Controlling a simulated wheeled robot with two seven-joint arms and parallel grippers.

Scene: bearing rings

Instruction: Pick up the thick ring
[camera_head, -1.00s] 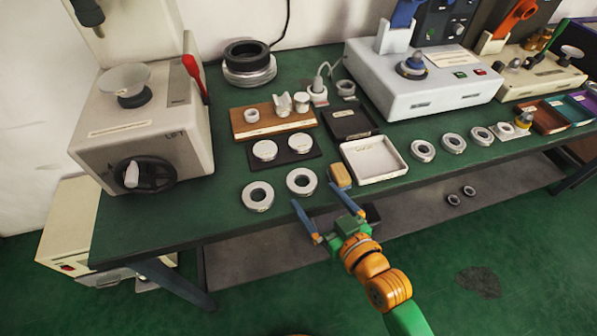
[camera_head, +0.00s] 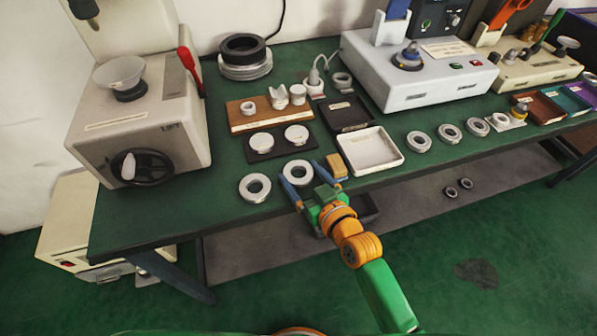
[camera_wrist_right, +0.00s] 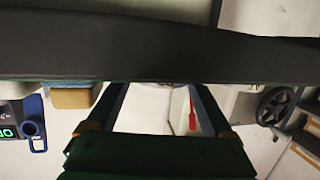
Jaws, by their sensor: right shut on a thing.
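A silver ring with a dark bore (camera_head: 298,172) lies at the front edge of the green bench, right of a similar ring (camera_head: 254,188). My right gripper (camera_head: 301,175) reaches in from the front, its blue fingers on either side of the first ring and shut on it. The ring still appears level at the bench top; I cannot tell whether it touches. In the right wrist view, a dark band covers the fingertips, and only a sliver of metal shows between the fingers. My left gripper is not in view.
A yellow-brown block (camera_head: 336,166) sits close to the right finger, beside a white tray (camera_head: 391,158). A black plate with two discs (camera_head: 280,144) lies behind the ring. Several more rings, including one (camera_head: 418,142), lie at the right. A lever press (camera_head: 140,130) stands left.

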